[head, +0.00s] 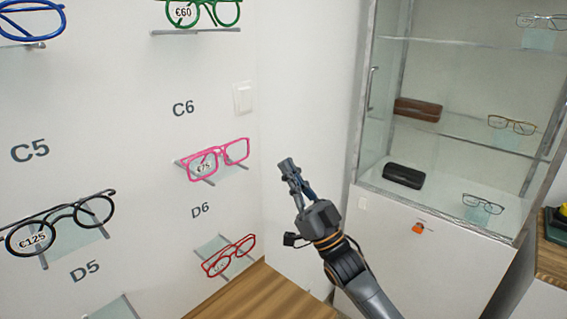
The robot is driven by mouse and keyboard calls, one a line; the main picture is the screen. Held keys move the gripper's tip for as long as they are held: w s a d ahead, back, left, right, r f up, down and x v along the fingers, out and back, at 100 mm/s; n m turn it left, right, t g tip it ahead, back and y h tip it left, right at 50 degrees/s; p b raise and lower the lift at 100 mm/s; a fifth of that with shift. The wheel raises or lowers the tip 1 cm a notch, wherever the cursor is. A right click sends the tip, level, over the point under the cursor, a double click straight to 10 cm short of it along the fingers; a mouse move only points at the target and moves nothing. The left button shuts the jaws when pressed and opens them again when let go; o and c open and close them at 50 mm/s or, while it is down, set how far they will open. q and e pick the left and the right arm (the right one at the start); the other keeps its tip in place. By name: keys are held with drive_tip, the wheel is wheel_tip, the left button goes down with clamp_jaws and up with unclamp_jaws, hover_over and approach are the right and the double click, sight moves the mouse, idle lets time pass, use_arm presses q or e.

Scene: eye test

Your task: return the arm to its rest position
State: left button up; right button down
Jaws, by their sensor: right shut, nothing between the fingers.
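My right gripper (290,172) is in the middle of the head view, with its arm coming in from the lower right. Its fingers are shut with nothing between them, and they point up and to the left. It appears in front of the corner between the white display wall and the glass cabinet. The pink glasses (217,160) are to its left in the picture, on a small wall shelf under the C6 label. My left gripper is not in view.
Green (226,12), blue (30,32), black (60,222) and red glasses (229,256) sit on wall shelves. A glass cabinet (372,178) at the right holds a brown case (418,109), a black case (403,176) and several glasses. A wooden surface (262,294) lies below.

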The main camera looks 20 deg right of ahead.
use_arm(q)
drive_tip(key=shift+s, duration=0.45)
